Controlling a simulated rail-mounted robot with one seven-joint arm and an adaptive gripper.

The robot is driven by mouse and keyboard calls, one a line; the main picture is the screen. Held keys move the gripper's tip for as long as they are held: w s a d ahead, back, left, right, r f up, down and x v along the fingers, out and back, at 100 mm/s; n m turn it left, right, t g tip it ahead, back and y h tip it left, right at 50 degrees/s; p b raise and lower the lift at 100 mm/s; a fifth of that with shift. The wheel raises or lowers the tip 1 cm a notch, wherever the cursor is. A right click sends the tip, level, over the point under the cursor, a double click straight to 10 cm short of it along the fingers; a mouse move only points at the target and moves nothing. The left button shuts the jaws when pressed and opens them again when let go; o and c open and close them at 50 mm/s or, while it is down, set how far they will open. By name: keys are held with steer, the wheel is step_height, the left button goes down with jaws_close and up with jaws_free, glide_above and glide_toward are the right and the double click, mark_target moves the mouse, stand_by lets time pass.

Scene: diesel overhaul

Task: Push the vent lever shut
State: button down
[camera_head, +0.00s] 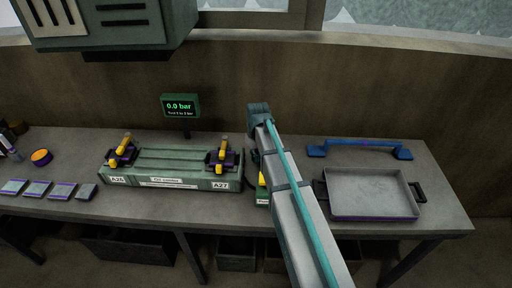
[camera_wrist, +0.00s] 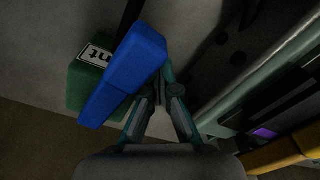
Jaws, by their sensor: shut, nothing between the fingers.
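A blue bar, seemingly the vent lever (camera_wrist: 125,73), lies slanted across a green block (camera_wrist: 85,82) in the wrist view. The block's white label (camera_wrist: 96,55) shows only the letters "nt". My gripper (camera_wrist: 165,88) is shut and empty, with its tips close beside the upper right part of the blue bar. I cannot tell whether they touch it. In the head view my arm covers the gripper and most of the block; a green edge (camera_head: 262,196) and a yellow patch (camera_head: 262,181) show left of the arm.
A green two-valve unit (camera_head: 170,160) with yellow handles, labelled A26 and A27, stands to the left. Behind it a display (camera_head: 180,106) reads 0.0 bar. A grey tray (camera_head: 372,216) and a blue handled bar (camera_head: 360,143) lie to the right. Bare bench (camera_head: 220,208) runs along the front.

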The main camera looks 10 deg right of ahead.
steer(key=shift+s+d+f+g, duration=0.2)
steer(key=shift+s+d+g, duration=0.1)
steer(key=shift+s+d, duration=0.7)
steer(key=shift+r, duration=0.15)
steer(key=shift+w+r, duration=0.1)
steer(key=shift+w, duration=0.2)
steer(key=shift+w+d+r+p, duration=0.1)
steer(key=shift+w+r+p, duration=0.15)
steer(key=shift+r+p, duration=0.3)
step_height(320, 180, up, 7)
steer(key=p, duration=0.4)
steer(key=shift+w, duration=0.15)
